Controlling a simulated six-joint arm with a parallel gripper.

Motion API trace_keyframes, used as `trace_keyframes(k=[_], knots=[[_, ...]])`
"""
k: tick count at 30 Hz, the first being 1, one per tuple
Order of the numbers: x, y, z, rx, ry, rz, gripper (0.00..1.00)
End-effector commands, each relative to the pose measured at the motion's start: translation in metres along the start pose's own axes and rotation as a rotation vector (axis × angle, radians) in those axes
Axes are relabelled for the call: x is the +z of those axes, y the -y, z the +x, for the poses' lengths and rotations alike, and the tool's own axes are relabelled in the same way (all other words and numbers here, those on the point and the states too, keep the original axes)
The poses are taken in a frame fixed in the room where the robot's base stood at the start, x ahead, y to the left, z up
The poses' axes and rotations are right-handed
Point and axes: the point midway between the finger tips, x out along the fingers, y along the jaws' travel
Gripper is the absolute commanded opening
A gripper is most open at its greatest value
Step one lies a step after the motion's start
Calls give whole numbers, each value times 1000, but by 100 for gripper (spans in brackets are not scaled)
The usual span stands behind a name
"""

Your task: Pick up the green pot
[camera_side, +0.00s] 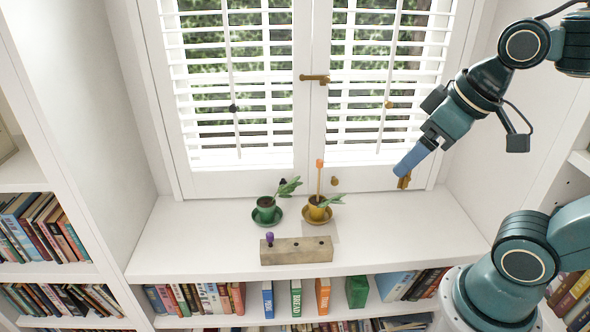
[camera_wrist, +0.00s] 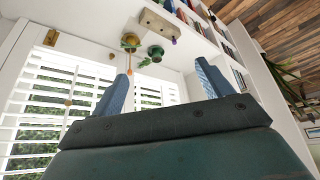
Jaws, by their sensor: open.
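The green pot (camera_side: 266,211) holds a small leafy plant and sits upright on a green saucer (camera_side: 277,219) on the white window ledge. It also shows in the wrist view (camera_wrist: 155,51), at the upper middle. My gripper (camera_side: 404,181) is to the right of the pot and above the ledge, in front of the shutters, well apart from the pot. In the wrist view its two blue fingers (camera_wrist: 166,70) are spread with nothing between them. The yellow pot (camera_side: 317,210) stands just right of the green pot, with a plant and an orange-topped stick.
A wooden block (camera_side: 296,251) with holes and a purple-topped peg (camera_side: 269,239) lies near the ledge's front edge. White shutters (camera_side: 235,90) rise behind the pots. Bookshelves (camera_side: 40,228) flank and underlie the ledge. The ledge is clear left of the green pot and at right.

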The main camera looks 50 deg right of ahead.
Motion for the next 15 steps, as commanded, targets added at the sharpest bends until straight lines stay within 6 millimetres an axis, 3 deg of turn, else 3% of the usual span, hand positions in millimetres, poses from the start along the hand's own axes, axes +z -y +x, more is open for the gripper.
trace_keyframes(k=[8, 15], knots=[[-50, -2, 12, -23, 36, -116, 78], [-98, -8, 34, -55, 65, -231, 78]])
